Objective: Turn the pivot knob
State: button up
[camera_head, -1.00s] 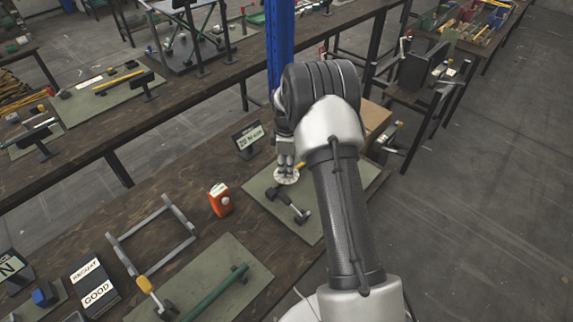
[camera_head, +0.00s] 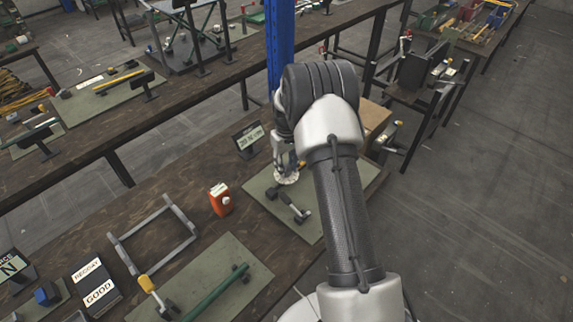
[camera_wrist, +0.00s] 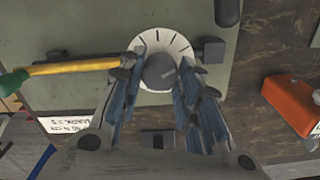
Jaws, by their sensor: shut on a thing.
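The pivot knob (camera_wrist: 160,70) is a dark grey round cap in the middle of a white dial (camera_wrist: 166,42) with black tick marks. In the wrist view my gripper (camera_wrist: 161,76) has its two fingers on either side of the knob and is shut on it. In the head view my gripper (camera_head: 284,164) points down onto the white dial (camera_head: 287,178) on a green mat (camera_head: 262,190). The knob itself is hidden there by the fingers.
A yellow bar with a green end (camera_wrist: 70,67) runs left from the dial in the wrist view. A small display (camera_head: 248,138) stands behind the mat. An orange box (camera_head: 220,199) stands left of it. A grey frame (camera_head: 153,234) lies farther left.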

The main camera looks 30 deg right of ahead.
aim_at(287, 168)
jog(key=m, duration=0.5)
dwell(0.6)
jog(key=o, duration=1.1)
notch_tip(287, 168, up, 12)
dwell(0.5)
